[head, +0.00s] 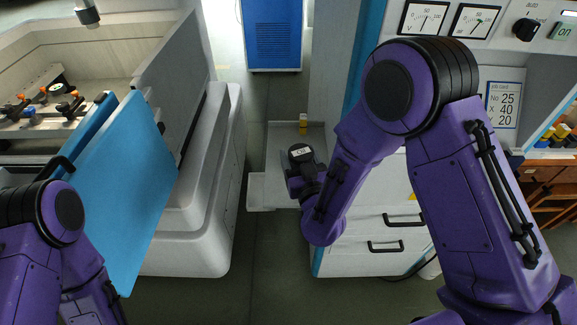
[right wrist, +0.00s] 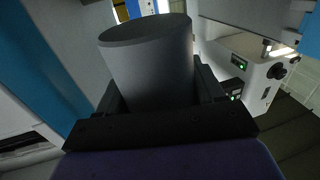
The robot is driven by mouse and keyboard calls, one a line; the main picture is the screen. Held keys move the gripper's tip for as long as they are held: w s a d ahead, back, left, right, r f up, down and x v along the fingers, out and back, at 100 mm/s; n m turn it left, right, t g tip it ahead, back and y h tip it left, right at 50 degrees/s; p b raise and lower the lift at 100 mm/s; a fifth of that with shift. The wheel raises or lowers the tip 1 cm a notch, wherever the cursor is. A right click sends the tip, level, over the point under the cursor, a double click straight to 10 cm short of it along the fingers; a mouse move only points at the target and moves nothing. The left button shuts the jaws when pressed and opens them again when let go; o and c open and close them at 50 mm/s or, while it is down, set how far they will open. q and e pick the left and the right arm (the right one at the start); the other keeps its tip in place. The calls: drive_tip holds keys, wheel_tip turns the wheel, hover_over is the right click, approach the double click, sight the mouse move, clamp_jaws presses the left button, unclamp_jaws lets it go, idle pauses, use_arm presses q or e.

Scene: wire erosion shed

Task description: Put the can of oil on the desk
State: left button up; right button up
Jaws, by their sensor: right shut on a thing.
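A dark grey cylinder, which I take for the can of oil (right wrist: 147,65), stands between the fingers of my right gripper (right wrist: 165,108) in the right wrist view. The gripper is shut on it. In the head view the right gripper (head: 303,178) is at the middle, below a dark piece with a small white label (head: 300,153), which seems to be the can. It is in front of a pale grey surface (head: 275,135); I cannot tell if this is the desk or if the can touches it. My left arm shows at the lower left, its gripper out of view.
A small yellow and white item (head: 303,120) stands on the pale surface. A white drawer cabinet (head: 350,260) is below my right arm. A machine with an open blue door (head: 120,190) fills the left. A control panel (head: 490,20) with dials is at the upper right.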

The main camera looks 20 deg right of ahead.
sight(297, 166)
wheel_tip(297, 166, down, 4)
drive_tip(key=b, duration=0.2)
drive_tip(key=shift+w+r+b, duration=0.1)
drive_tip(key=shift+r+b, duration=0.05)
drive_tip(key=shift+b, duration=0.2)
drive_tip(key=shift+w, duration=0.25)
drive_tip(key=shift+s, duration=0.2)
drive_tip(key=o, duration=1.2)
drive_tip(key=shift+w+a, duration=0.1)
